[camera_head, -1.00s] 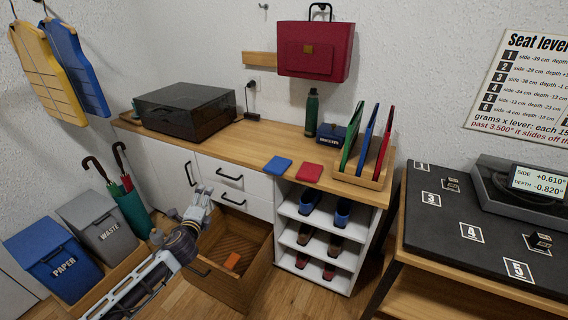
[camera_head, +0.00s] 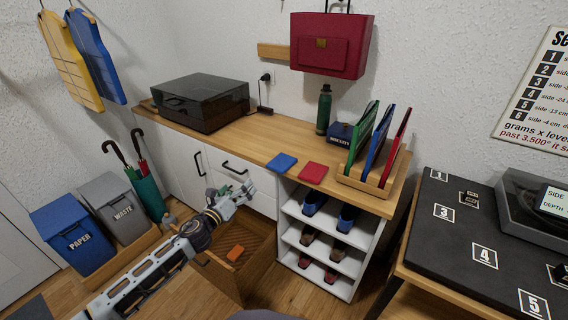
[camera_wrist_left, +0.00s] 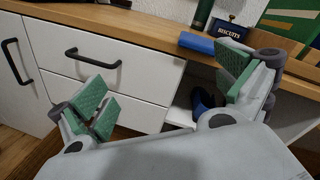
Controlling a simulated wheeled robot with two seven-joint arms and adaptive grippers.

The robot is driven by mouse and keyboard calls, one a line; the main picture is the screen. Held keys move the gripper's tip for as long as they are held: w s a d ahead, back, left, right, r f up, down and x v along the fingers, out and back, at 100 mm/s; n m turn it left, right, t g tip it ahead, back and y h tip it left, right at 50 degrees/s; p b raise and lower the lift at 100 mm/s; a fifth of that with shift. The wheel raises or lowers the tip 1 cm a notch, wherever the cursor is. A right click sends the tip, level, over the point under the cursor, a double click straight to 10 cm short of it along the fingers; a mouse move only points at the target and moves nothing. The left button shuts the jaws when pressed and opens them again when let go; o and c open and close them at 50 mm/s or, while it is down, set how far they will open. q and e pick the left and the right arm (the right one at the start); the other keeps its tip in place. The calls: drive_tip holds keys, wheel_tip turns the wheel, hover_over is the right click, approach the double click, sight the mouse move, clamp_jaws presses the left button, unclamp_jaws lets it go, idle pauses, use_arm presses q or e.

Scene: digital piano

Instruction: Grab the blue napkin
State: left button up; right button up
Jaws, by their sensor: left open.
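The blue napkin (camera_head: 282,162) lies flat and folded on the wooden counter, left of a red napkin (camera_head: 313,172). In the left wrist view the blue napkin (camera_wrist_left: 196,42) shows on the counter edge, beyond the fingers. My left gripper (camera_head: 238,199) is open and empty, in front of the drawers, lower than the counter top and left of the napkin. In the left wrist view its green-padded fingers (camera_wrist_left: 165,95) stand wide apart with nothing between them. My right gripper is not in view.
A shoe rack (camera_head: 318,268) stands under the counter (camera_head: 228,136). A file holder (camera_head: 372,186), biscuit tin (camera_head: 339,133) and green bottle (camera_head: 324,108) are right of and behind the napkins.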

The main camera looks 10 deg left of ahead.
use_arm(q)
drive_tip(key=shift+s+d+r+m+h, duration=0.2)
drive_tip(key=shift+d+m+h, duration=0.4)
drive_tip(key=shift+m, duration=0.75)
drive_tip(key=shift+s+d+r+m+h, duration=0.15)
drive_tip(key=shift+d+m+h, duration=0.5)
drive_tip(key=shift+m, duration=0.75)
drive_tip(key=shift+s+d+r+m+h, duration=0.2)
drive_tip(key=shift+d+m+h, duration=0.4)
drive_tip(key=shift+m, duration=0.75)
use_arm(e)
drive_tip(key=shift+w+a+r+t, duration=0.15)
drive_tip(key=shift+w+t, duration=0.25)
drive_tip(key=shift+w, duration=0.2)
use_arm(q)
drive_tip(key=shift+d, duration=0.1)
drive_tip(key=shift+w, duration=0.1)
approach(272, 169)
drive_tip(key=shift+x, duration=2.35)
drive_tip(key=shift+w+d, duration=0.15)
